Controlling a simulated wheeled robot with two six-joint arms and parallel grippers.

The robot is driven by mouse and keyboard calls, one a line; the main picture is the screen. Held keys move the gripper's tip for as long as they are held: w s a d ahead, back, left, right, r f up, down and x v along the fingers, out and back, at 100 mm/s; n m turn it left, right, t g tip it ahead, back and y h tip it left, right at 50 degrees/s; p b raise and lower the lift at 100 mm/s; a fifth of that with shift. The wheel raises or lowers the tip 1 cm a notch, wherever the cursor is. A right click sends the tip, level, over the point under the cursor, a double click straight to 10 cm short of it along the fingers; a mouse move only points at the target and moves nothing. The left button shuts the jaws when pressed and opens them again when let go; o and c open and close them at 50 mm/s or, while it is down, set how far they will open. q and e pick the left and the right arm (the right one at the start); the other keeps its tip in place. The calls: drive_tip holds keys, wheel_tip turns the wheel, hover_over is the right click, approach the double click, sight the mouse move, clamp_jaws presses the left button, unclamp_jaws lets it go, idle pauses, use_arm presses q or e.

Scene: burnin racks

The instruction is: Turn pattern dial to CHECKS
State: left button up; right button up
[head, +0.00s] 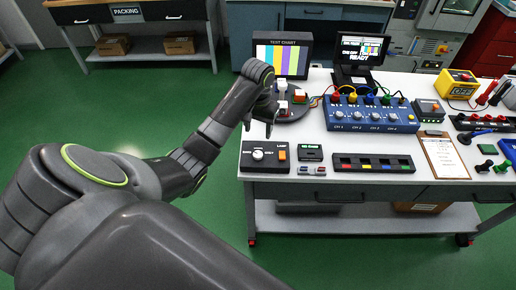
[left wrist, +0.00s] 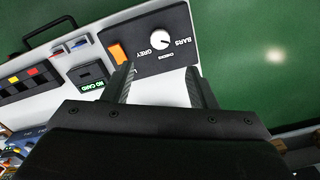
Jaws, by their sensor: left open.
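The pattern dial (head: 258,155) is a white round knob on a dark box (head: 280,167) at the table's front left corner. In the left wrist view the dial (left wrist: 159,41) shows upside-down labels, BARS and GREY readable and a smaller one that looks like CHECKS. I cannot tell which its pointer faces. An orange button (left wrist: 118,52) sits beside it. My left gripper (head: 259,126) is open and empty above the box. In the wrist view its fingers (left wrist: 160,80) are apart, short of the dial and not touching it. The test chart screen (head: 283,55) shows coloured vertical bars.
A NO CARD box (head: 310,152), a small pair of cards (head: 313,170) and a slotted black strip (head: 373,163) lie to the right. A blue channel box (head: 373,117) with cables stands behind. A clipboard (head: 443,157) lies further right. Green floor lies left of the table.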

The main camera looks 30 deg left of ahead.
use_arm(q)
drive_tip(key=b, duration=0.4)
hover_over(258, 154)
wheel_tip(258, 154, down, 6)
drive_tip(key=shift+r, duration=0.15)
drive_tip(key=shift+f+p, duration=0.55)
drive_tip(key=shift+f, duration=2.4)
drive_tip(key=c, duration=1)
drive_tip(key=shift+o, duration=0.2)
drive_tip(key=shift+r, duration=0.1)
